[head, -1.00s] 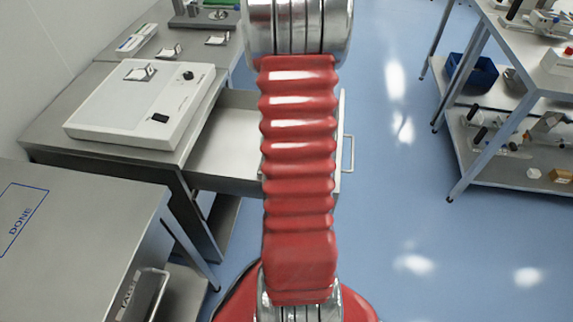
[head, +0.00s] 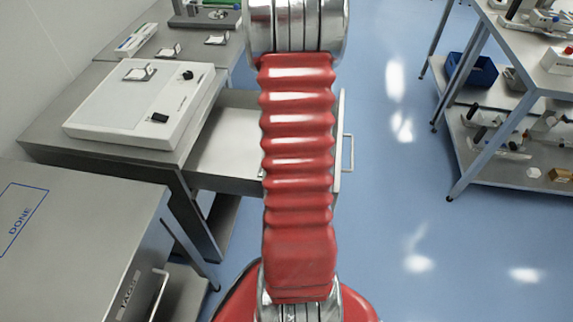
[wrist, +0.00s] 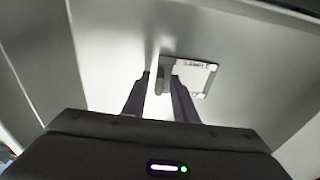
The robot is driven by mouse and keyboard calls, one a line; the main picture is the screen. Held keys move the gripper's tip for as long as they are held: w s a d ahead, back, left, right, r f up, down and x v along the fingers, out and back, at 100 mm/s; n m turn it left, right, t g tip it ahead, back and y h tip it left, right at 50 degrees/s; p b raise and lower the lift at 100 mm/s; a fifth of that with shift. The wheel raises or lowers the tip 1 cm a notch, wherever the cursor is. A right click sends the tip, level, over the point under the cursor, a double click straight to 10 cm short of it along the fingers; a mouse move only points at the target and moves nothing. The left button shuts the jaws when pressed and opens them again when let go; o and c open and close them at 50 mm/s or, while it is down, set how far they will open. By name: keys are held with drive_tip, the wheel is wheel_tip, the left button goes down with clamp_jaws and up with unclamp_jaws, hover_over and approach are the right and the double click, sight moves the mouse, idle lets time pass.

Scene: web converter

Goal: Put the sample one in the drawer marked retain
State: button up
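An open drawer (head: 228,142) sticks out from the grey bench in the head view, partly hidden behind my arm. Its marking is not readable. In the wrist view, my gripper (wrist: 160,76) is low over a pale, smooth surface that looks like the drawer's inside. A flat square sample (wrist: 196,77) with a pale face and dark edge lies there. Its small grey upright tab is between my fingertips, close to the right one, with a gap on the left. The fingers look open. The head view does not show my gripper.
A white instrument (head: 140,105) stands on the bench with a similar sample (head: 139,73) on it. Two more samples lie behind it. A table marked DONE (head: 28,215) is at near left. A shelved bench (head: 545,90) stands right, with clear blue floor between.

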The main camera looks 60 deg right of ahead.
drive_tip(key=shift+r, duration=0.15)
wheel_tip(320, 180, up, 12)
drive_tip(key=a, duration=0.1)
drive_tip(key=shift+s+a, duration=0.2)
drive_tip(key=shift+s, duration=0.1)
idle(0.3)
idle(0.7)
drive_tip(key=w+a+r+n+t, duration=0.1)
drive_tip(key=w+a+r+n, duration=0.25)
drive_tip(key=a+r, duration=0.45)
drive_tip(key=w+a+r+n+t, duration=0.2)
drive_tip(key=w+a+r+n, duration=0.15)
drive_tip(key=a, duration=0.75)
drive_tip(key=s+a+r+n+t, duration=0.1)
drive_tip(key=s+a+r+n, duration=0.1)
drive_tip(key=a, duration=0.6)
drive_tip(key=s+a+r+n+t+y, duration=0.1)
drive_tip(key=s+a+r+n, duration=0.2)
drive_tip(key=a, duration=0.6)
drive_tip(key=shift+a+r+n, duration=0.2)
drive_tip(key=shift+r+n, duration=0.5)
drive_tip(key=shift+r, duration=0.05)
